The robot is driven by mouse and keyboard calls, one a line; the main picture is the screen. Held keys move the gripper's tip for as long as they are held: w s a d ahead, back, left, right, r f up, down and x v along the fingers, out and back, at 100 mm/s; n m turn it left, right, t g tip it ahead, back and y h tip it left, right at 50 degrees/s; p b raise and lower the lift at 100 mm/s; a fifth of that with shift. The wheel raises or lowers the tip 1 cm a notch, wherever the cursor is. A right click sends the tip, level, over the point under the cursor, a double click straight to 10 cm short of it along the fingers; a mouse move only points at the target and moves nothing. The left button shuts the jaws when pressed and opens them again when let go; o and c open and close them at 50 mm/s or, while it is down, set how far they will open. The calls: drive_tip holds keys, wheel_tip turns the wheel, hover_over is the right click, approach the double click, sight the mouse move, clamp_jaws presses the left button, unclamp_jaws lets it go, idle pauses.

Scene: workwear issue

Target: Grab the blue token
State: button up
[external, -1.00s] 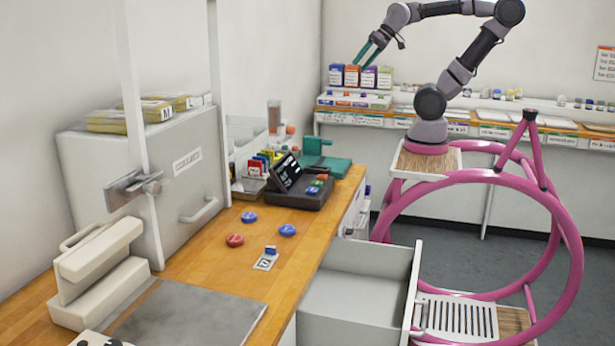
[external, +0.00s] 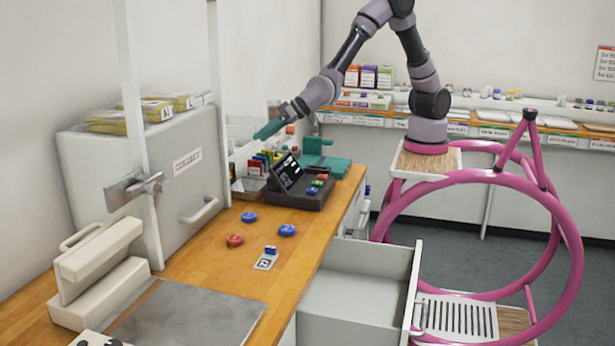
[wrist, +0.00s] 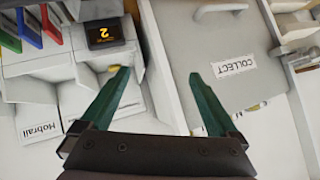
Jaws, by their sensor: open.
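Two round blue tokens lie on the wooden counter: one (external: 249,217) near the grey COLLECT box, the other (external: 287,230) closer to the counter's front edge. A red token (external: 235,240) lies to their left. A small blue piece (external: 271,249) stands on a white printed card in front of them. My gripper (external: 262,132) is in the air above the far part of the counter, beyond and above the tokens. In the wrist view its green fingers (wrist: 158,76) are apart with nothing held between them. No token can be made out in the wrist view.
The COLLECT box (external: 182,215) stands at the left; it also shows in the wrist view (wrist: 212,28). A dark terminal (external: 298,196) and a teal device (external: 330,164) stand at the counter's far end. An open drawer (external: 385,309) juts out at the front.

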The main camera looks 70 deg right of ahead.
drive_tip(key=s+a+f+n+h, duration=0.1)
drive_tip(key=s+a+f, duration=0.4)
drive_tip(key=f, duration=0.4)
drive_tip(key=n+t+h, duration=0.1)
drive_tip(key=t, duration=0.1)
approach(250, 215)
drive_tip(key=shift+w+a+f, duration=0.45)
drive_tip(key=shift+w+f, duration=0.1)
drive_tip(key=shift+w, duration=0.25)
drive_tip(key=x, duration=0.4)
drive_tip(key=shift+w+d+f, duration=0.25)
drive_tip(key=shift+w, duration=0.15)
drive_tip(key=shift+w+a+f, duration=0.2)
drive_tip(key=shift+w+f, duration=0.05)
drive_tip(key=shift+w, duration=0.25)
drive_tip(key=c, duration=1.4)
